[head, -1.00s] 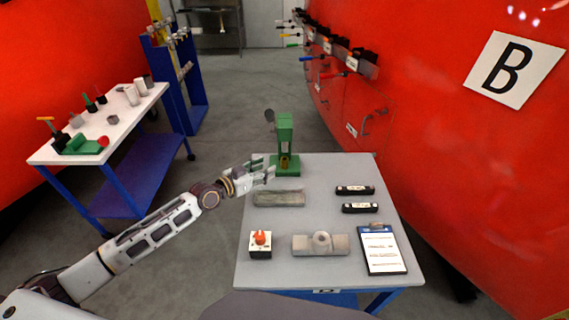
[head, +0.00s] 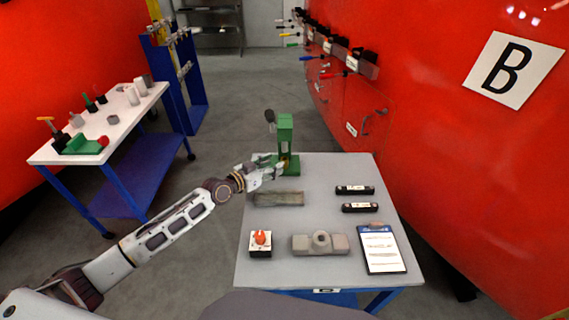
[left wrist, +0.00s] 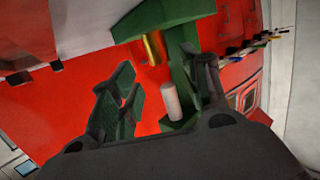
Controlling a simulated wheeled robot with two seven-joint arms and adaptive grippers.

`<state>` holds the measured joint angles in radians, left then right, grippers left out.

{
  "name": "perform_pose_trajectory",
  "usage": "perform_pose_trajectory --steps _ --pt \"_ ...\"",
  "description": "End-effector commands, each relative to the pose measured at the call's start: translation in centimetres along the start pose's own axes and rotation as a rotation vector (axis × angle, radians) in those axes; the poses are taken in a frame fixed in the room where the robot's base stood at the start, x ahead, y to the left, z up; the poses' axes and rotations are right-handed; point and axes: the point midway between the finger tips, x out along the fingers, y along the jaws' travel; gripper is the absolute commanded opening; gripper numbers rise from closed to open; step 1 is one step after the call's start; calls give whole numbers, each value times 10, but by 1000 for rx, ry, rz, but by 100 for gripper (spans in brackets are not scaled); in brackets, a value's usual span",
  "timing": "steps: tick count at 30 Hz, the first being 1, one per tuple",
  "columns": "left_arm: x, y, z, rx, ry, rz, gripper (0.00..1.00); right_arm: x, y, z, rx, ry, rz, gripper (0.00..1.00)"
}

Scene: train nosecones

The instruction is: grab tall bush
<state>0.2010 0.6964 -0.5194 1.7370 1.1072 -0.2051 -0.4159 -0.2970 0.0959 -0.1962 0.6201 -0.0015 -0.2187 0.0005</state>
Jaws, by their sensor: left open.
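A green press (head: 285,135) stands at the back left of the grey table. A brass cylinder (left wrist: 154,48), which looks like the tall bush, sits at the press base in the left wrist view. A pale cylinder (left wrist: 171,101) on the press lines up with it and looks like the ram. My left gripper (head: 275,166) is open beside the press base, its fingers pointing at the press. In the left wrist view its fingers (left wrist: 163,72) spread either side of the brass and pale cylinders, touching neither that I can tell. My right gripper is out of view.
On the table (head: 330,175) lie a grey block (head: 278,198), two black bars (head: 355,190), a grey T-shaped part (head: 320,243), an orange-knobbed box (head: 260,243) and a clipboard (head: 382,250). A white cart (head: 60,153) stands left. A red wall (head: 450,150) is close on the right.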

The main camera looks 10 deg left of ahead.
Motion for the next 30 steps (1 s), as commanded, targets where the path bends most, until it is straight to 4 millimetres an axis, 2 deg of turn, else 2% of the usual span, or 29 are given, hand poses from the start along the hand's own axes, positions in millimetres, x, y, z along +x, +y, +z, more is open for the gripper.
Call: perform_pose_trajectory --steps 18,30 --pt "46 4 0 -2 1 1 46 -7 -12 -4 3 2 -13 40" --pt "49 4 1 -1 0 1 46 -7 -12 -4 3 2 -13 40"
